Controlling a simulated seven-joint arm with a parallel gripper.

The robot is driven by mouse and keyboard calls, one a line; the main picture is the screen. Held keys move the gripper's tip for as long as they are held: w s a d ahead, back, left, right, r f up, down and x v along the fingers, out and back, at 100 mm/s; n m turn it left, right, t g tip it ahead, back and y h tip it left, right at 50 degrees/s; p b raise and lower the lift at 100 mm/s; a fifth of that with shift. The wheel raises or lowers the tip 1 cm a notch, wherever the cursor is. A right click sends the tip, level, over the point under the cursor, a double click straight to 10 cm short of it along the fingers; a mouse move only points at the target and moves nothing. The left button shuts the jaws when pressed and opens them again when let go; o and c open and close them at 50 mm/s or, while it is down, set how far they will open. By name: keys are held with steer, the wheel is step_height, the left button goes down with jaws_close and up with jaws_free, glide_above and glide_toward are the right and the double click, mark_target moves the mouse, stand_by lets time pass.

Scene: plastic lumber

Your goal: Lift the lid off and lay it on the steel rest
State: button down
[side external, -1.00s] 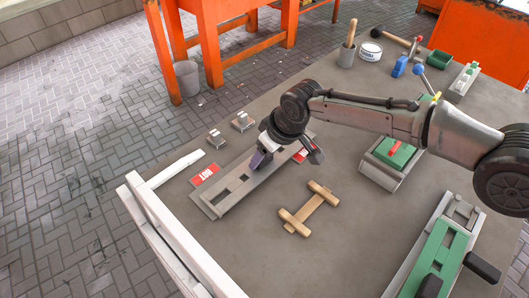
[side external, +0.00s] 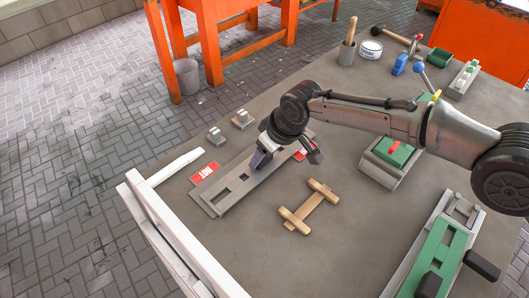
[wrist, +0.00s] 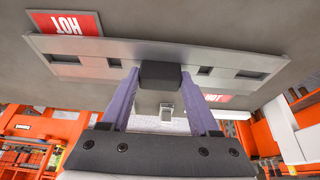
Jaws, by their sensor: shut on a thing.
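The lid (side external: 236,187), a long grey plate with dark rectangular slots, is at the middle left of the side view, over a similar grey base (side external: 200,204). The gap between them is too small to judge. My gripper (side external: 260,160) is over the lid's middle. In the wrist view my gripper (wrist: 160,98) is shut on a dark block at the middle of the slotted plate (wrist: 90,60). Two small metal brackets (side external: 215,136) (side external: 242,119) stand beyond it, apparently the steel rest; one bracket (wrist: 167,111) shows between my fingers.
Red signs, one reading HOT (side external: 205,172), lie by the plate's ends. A wooden H-shaped piece (side external: 308,207) lies in front. A green-topped block (side external: 391,155) is right, a white rail (side external: 180,235) near left. Bare bench lies between the brackets and the plate.

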steer(key=shift+c, duration=0.2)
jaws_free()
steer(key=shift+o, duration=0.2)
steer(key=shift+f, duration=0.2)
steer(key=shift+r, duration=0.15)
steer(key=shift+r, duration=3.5)
